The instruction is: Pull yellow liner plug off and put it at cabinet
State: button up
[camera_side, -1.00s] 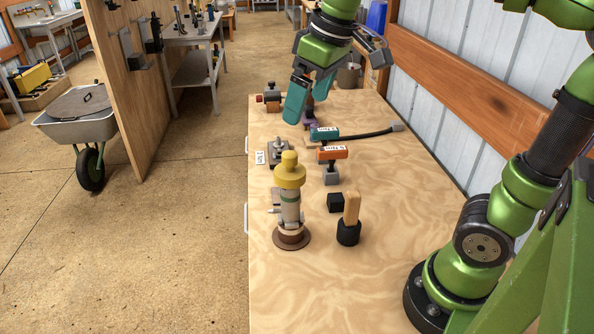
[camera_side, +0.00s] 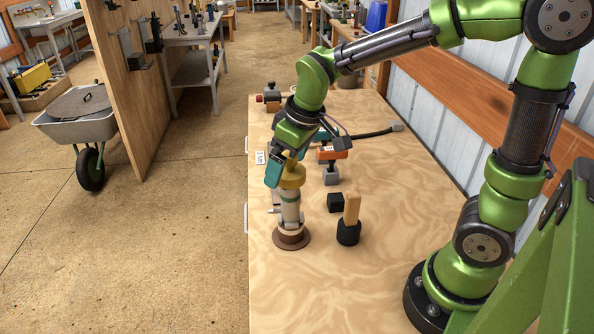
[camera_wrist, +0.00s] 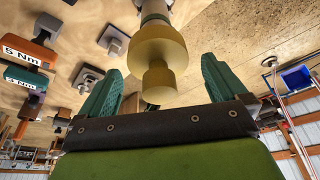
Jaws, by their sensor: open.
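The yellow liner plug (camera_side: 293,178) sits upright on top of the pale cylindrical post (camera_side: 290,212), which stands on a round brown base near the left edge of the wooden cabinet top (camera_side: 370,285). My gripper (camera_side: 280,171) is at the plug's height in the side view and partly covers its top. In the wrist view the plug (camera_wrist: 158,55) lies between the two teal fingers of my open gripper (camera_wrist: 160,72), with a gap on each side. I cannot tell from the side view whether a finger touches it.
A black-based block with a wooden handle (camera_side: 351,210) and a small black block (camera_side: 335,202) stand right of the post. An orange-topped torque tool (camera_side: 333,155) stands behind it. The front right of the top is clear.

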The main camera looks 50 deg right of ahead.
jog(key=shift+c, duration=0.5)
grip_shut()
dwell(0.3)
jog(key=shift+r, duration=0.65)
jog(key=c, duration=0.7)
grip_release()
grip_shut()
jog(key=shift+r, duration=0.6)
